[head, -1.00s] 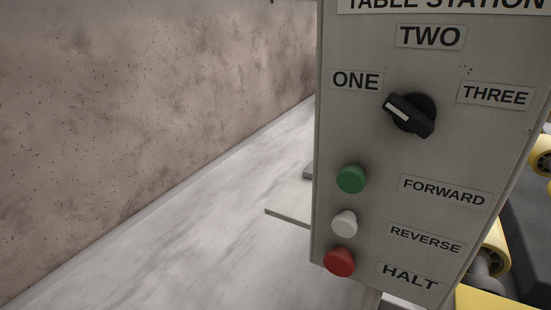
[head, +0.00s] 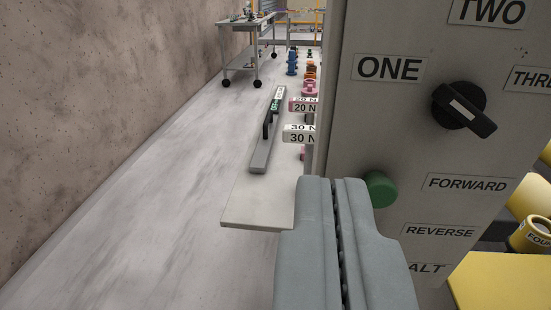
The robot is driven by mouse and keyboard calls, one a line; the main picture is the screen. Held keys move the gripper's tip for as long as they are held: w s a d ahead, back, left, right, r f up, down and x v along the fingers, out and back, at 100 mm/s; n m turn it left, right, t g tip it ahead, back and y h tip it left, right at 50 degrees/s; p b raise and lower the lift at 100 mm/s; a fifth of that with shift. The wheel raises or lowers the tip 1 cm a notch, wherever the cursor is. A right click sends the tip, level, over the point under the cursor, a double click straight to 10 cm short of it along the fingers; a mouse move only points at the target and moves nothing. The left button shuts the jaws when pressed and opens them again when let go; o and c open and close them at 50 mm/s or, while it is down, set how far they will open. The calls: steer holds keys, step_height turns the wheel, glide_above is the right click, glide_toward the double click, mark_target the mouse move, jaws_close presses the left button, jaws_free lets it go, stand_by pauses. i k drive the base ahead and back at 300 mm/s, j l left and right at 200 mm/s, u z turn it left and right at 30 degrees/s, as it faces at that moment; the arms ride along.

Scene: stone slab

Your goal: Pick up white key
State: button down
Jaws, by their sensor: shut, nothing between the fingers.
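I cannot make out a white key in the head view now. My gripper (head: 335,181) is shut and empty, its two grey fingers pressed together and pointing up at the lower middle. It is in front of the lower left part of a grey control panel (head: 352,130). The panel has a green button (head: 381,189) just right of my fingertips and a black selector knob (head: 464,106). The white and red buttons seen earlier are now hidden behind my gripper.
A low grey slab (head: 255,209) carries a dark-handled bar (head: 262,150) and white labels (head: 299,133). A wheeled cart (head: 248,45) stands farther back. A concrete wall (head: 95,95) bounds the left; the floor (head: 170,180) between is clear. Yellow parts (head: 500,280) stand at right.

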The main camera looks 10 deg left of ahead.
mark_target(292, 133)
steer(key=k, duration=0.65)
steer(key=i+j, duration=0.5)
steer(key=i, duration=0.15)
steer(key=i+j, duration=0.5)
steer(key=i+l+z, duration=0.05)
steer(key=i, duration=0.1)
